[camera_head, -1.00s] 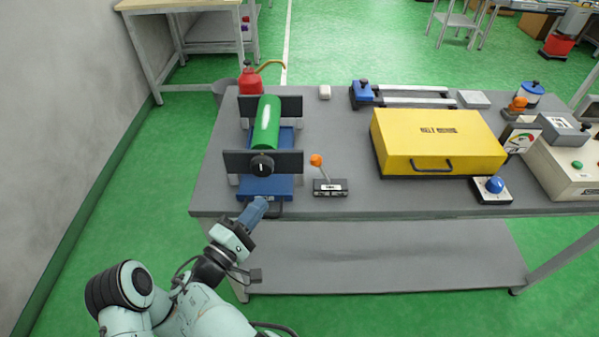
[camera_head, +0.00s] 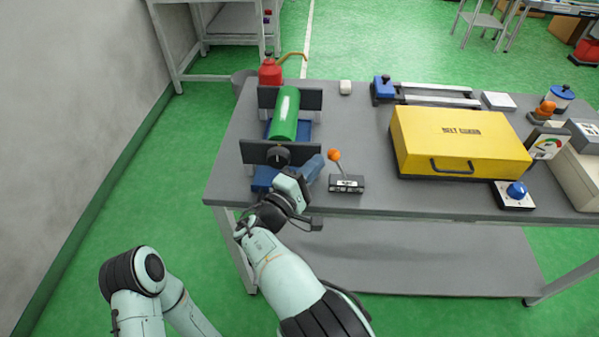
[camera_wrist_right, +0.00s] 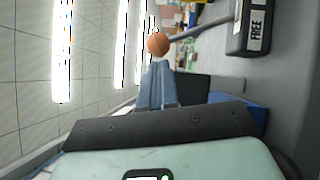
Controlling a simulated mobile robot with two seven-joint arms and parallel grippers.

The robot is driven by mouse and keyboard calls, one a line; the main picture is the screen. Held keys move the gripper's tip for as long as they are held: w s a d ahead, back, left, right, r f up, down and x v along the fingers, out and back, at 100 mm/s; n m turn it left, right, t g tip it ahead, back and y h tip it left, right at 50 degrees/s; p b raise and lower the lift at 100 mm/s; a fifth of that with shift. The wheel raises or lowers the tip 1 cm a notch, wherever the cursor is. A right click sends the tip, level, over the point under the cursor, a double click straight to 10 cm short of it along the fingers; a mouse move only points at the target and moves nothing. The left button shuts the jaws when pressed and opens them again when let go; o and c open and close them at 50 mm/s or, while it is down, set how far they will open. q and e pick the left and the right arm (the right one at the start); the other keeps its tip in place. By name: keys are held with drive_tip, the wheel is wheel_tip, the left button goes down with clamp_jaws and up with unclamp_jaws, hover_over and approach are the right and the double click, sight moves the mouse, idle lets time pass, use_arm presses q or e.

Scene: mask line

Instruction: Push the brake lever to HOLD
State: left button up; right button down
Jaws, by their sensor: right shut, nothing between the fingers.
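The brake lever has an orange ball knob (camera_head: 334,155) on a thin stem that leans up and to the left from a small dark base (camera_head: 346,184) with a white label. In the right wrist view the knob (camera_wrist_right: 158,43) is just past the fingertips, and the base (camera_wrist_right: 238,40) shows the word FREE. My right gripper (camera_head: 317,162) has blue fingers, shut and empty, close to the left of the knob; I cannot tell whether they touch it. The shut fingers also show in the right wrist view (camera_wrist_right: 157,82). My left gripper is out of view.
A green roller (camera_head: 285,115) between dark plates on a blue base stands left of the lever. A yellow belt guard box (camera_head: 460,143) stands to the right. A red oil can (camera_head: 270,72) is behind the roller. Bare grey tabletop (camera_head: 355,125) lies behind the lever.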

drive_tip(key=shift+d, duration=0.2)
drive_tip(key=shift+r, duration=0.15)
drive_tip(key=shift+d+r+m+g, duration=0.75)
drive_tip(key=shift+d+m, duration=0.25)
drive_tip(key=shift+m, duration=0.1)
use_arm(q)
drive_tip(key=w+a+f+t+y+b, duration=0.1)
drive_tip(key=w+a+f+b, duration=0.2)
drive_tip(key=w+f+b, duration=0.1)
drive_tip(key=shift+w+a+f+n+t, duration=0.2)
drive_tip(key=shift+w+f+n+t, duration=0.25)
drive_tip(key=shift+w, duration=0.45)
use_arm(e)
drive_tip(key=d+r+m+g+y, duration=0.1)
drive_tip(key=d+m+g+y, duration=0.1)
drive_tip(key=d+m+y, duration=0.2)
drive_tip(key=shift+d+r+m+g, duration=0.35)
drive_tip(key=shift+d+m, duration=0.55)
drive_tip(key=shift+d, duration=0.9)
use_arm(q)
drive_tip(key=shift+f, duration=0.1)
